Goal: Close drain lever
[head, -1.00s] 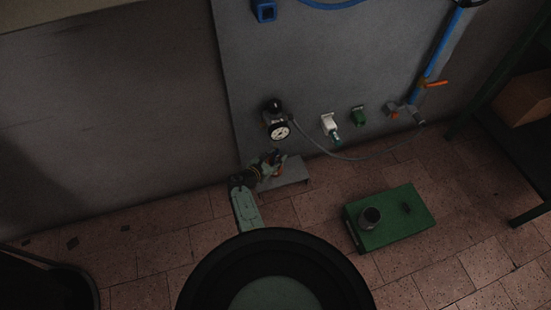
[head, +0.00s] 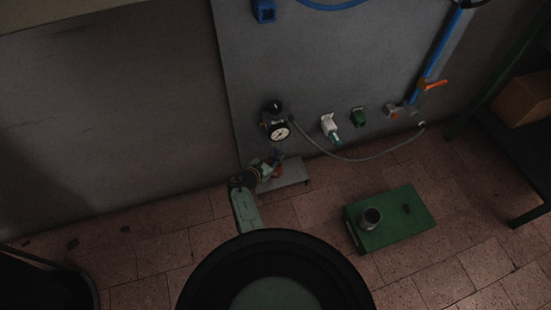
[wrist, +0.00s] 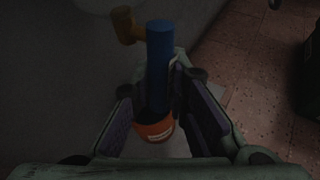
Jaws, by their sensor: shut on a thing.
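In the wrist view, a blue cylindrical handle (wrist: 159,55), which I take to be the drain lever, stands between the two fingers of my gripper (wrist: 158,92). An orange round part (wrist: 154,130) with a pale label sits at its lower end. A brass-coloured fitting (wrist: 126,25) is just beyond it at the upper left. My gripper is shut on the blue handle. In the head view, my gripper (head: 272,167) is low at the wall panel, below the pressure gauge (head: 280,132). It hides much of the lever there.
White (head: 329,124) and green (head: 358,117) fittings are on the panel. A green box (head: 400,226) with a grey cup (head: 370,218) is on the tiled floor. A grey ledge (head: 290,178) lies below my gripper.

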